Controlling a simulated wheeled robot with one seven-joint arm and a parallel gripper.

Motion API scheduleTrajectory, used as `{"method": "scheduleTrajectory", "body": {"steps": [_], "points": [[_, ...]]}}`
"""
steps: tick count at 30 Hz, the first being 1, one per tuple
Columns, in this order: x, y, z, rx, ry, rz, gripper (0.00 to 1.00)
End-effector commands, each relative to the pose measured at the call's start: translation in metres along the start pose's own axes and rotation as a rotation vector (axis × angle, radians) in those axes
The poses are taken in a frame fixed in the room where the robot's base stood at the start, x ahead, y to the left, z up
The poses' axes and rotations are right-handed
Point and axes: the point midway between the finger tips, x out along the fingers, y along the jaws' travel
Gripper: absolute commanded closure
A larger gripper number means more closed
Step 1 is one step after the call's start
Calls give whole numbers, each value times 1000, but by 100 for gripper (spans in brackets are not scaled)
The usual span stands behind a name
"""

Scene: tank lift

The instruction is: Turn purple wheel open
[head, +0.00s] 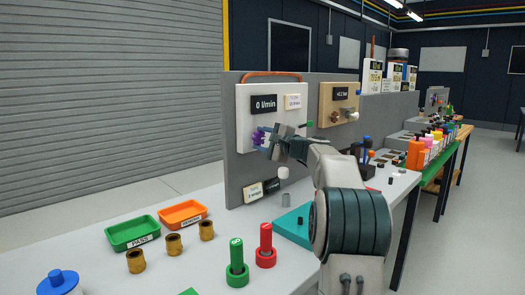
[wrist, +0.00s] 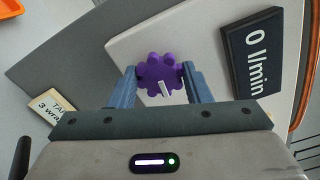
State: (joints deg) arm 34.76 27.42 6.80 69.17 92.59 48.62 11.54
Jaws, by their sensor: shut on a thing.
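The purple wheel (head: 258,136) is a lobed knob on the white panel (head: 294,133) that is mounted on a grey upright board. In the wrist view the purple wheel (wrist: 160,74) sits between the two fingers, with a white pointer mark facing down and slightly right. My gripper (head: 270,142) is shut on the wheel, one finger on each side. It also shows in the wrist view (wrist: 159,82). The dark display (wrist: 262,47) beside the wheel reads 0 l/min. The same display (head: 264,104) shows above the wheel in the head view.
A beige panel (head: 339,104) with a second display stands right of the white panel. Below, the table holds a green tray (head: 132,233), an orange tray (head: 182,214), brass cylinders (head: 174,245), and green (head: 236,265) and red (head: 265,247) pegs.

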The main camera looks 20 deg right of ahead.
Motion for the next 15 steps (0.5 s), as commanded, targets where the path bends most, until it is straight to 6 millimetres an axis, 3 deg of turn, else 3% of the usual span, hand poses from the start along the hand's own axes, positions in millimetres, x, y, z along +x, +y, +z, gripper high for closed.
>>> {"method": "scheduleTrajectory", "body": {"steps": [15], "points": [[0, 1, 0, -106, 0, 3, 79]]}}
